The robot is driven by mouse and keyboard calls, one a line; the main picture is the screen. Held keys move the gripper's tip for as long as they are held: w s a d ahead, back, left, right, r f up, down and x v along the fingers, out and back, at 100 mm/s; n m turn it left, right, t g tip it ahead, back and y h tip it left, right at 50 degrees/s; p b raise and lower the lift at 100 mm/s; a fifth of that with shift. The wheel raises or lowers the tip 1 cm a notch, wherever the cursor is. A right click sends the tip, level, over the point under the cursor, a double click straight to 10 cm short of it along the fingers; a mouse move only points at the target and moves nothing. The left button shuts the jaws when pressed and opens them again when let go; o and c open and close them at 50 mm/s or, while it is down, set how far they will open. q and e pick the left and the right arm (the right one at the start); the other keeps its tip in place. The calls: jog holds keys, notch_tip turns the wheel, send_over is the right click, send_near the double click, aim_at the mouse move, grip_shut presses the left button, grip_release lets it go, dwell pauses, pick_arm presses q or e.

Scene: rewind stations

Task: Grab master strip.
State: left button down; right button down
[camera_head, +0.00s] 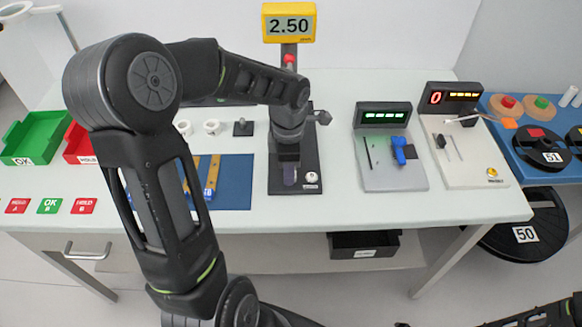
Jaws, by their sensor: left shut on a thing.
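Yellow-brown strips (212,178) with blue ends lie on the dark blue mat (236,180), left of the gripper and partly behind my left arm. My right gripper is out of view.
A green OK bin (36,138) and a red HOLD bin (78,147) stand at the left. Two grey devices, one with a green display (382,115) and one with a red zero (450,97), stand at the right. Bare table lies before the gauge.

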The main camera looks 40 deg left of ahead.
pick_arm(q)
notch_tip(320, 180, up, 10)
jog(key=shift+b, duration=0.45)
dwell(0.6)
